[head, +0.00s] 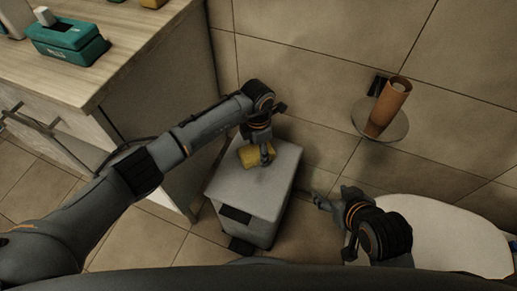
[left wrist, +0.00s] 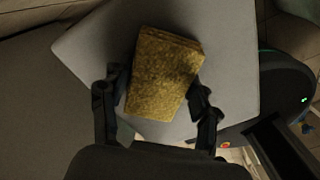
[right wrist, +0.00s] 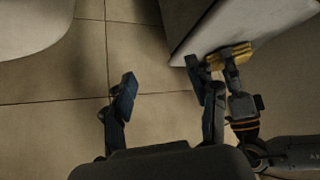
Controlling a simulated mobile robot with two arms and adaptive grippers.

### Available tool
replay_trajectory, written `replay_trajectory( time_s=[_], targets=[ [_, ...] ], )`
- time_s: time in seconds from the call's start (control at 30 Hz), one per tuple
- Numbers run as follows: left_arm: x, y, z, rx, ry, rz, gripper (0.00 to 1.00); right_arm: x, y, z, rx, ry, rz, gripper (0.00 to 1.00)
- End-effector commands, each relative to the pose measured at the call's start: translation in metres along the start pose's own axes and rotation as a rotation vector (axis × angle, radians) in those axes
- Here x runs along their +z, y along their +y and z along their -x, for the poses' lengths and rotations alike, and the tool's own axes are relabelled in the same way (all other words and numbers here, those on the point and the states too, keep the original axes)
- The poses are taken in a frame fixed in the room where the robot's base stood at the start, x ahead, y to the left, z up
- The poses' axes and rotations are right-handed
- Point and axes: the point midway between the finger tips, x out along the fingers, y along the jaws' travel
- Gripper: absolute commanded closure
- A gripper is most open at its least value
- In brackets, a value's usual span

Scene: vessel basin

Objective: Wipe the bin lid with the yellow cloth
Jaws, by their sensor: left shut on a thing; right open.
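The yellow cloth (head: 248,158) is a folded pad on the grey lid of the bin (head: 238,192), near its back edge. It also shows in the left wrist view (left wrist: 165,72), over the lid (left wrist: 235,45). My left gripper (head: 266,156) is shut on the cloth, with a finger at each side of it. In the right wrist view the cloth (right wrist: 236,54) is seen at the bin's edge. My right gripper (head: 328,198) is open and empty, right of the bin. Its spread fingers show in the right wrist view (right wrist: 165,88). The cloth's underside is hidden.
A wooden-topped cabinet (head: 120,45) stands left of the bin, with a teal box (head: 66,40) on top. A roll (head: 389,108) stands on a round wall shelf (head: 358,117) at right. A white toilet-like surface (head: 450,235) lies at lower right. Tiled floor is between.

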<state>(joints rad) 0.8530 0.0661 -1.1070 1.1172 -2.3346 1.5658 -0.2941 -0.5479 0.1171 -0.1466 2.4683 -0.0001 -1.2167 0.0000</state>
Motion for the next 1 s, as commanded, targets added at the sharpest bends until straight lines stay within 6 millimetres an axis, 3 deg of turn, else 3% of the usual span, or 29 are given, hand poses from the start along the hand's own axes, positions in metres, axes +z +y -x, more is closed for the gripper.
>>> replay_trajectory(
  time_s=[0.83,1.0],
  targets=[
    [0.000,0.000,-0.004,0.000,0.000,0.000,0.89,-0.018,-0.001,-0.003,-0.003,0.082,0.003,0.42],
    [-0.002,-0.001,-0.003,0.000,0.001,0.000,0.89,-0.011,-0.001,-0.001,-0.002,0.042,0.002,0.42]
  ],
)
